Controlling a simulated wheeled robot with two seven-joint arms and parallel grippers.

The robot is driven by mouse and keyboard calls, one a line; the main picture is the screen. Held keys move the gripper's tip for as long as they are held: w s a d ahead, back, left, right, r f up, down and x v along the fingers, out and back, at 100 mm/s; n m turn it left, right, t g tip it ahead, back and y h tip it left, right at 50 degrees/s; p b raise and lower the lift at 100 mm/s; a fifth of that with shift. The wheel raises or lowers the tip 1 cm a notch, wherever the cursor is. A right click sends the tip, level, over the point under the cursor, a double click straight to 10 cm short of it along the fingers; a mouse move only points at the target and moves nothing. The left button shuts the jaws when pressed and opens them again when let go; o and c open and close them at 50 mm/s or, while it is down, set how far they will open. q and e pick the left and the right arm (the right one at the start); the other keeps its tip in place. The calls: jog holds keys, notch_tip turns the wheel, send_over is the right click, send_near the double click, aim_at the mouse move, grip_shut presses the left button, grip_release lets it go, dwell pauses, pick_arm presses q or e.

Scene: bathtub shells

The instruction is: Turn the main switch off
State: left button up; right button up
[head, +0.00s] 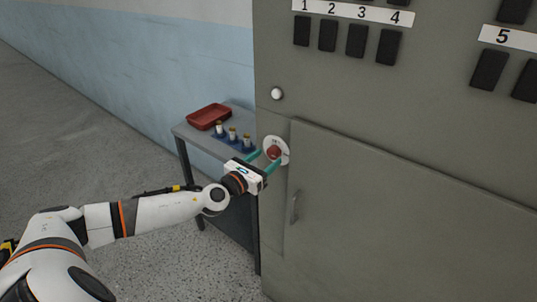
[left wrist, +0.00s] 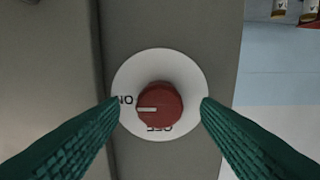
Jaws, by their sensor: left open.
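The main switch is a red round knob (left wrist: 160,103) on a white round plate (left wrist: 158,62), fixed to the grey cabinet's left part. In the left wrist view its white mark points left at the ON label; the OFF label is below, and the lettering looks upside down. In the head view the plate (head: 267,145) and knob show just beyond my left gripper (head: 266,159). My left gripper is open, its green fingers on either side of the knob with gaps between. It holds nothing. My right gripper is out of view.
The grey cabinet (head: 400,120) has a door with a handle (head: 295,206), a white round button (head: 277,93) and numbered black switches (head: 357,40) above. A small table (head: 190,133) at its left carries a red tray (head: 208,116) and several small cylindrical parts. Floor at left is clear.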

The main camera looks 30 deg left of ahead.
pick_arm(q)
jog(key=shift+w, duration=0.95)
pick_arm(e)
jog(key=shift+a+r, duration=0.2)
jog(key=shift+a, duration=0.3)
pick_arm(q)
jog(key=shift+d, duration=0.1)
jog(key=c, duration=1)
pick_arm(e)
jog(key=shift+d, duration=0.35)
